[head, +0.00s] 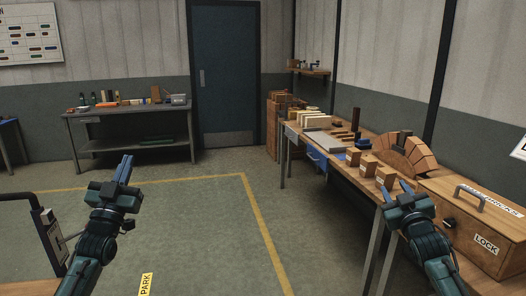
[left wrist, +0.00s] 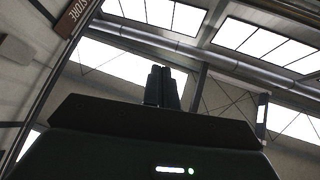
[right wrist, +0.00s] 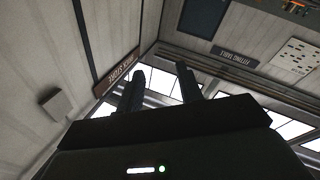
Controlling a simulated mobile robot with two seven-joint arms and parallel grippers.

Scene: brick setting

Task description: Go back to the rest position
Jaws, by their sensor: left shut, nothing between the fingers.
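My left gripper (head: 124,168) is raised over the open floor on the left side of the head view, fingers pointing up. It is shut and empty; in the left wrist view its fingers (left wrist: 161,86) stand together against the ceiling. My right gripper (head: 394,188) is on the right of the head view, in front of the workbench's near part in the picture, fingers also up. It is open and empty; in the right wrist view its two fingers (right wrist: 160,88) stand apart with nothing between them.
The workbench (head: 338,180) on the right carries wooden blocks, a brick arch (head: 400,152) and a wooden LOCK box (head: 470,222) close to my right arm. A grey table (head: 128,115) with small items stands at the back left, beside a dark door (head: 226,75). The yellow-lined floor (head: 195,215) between is clear.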

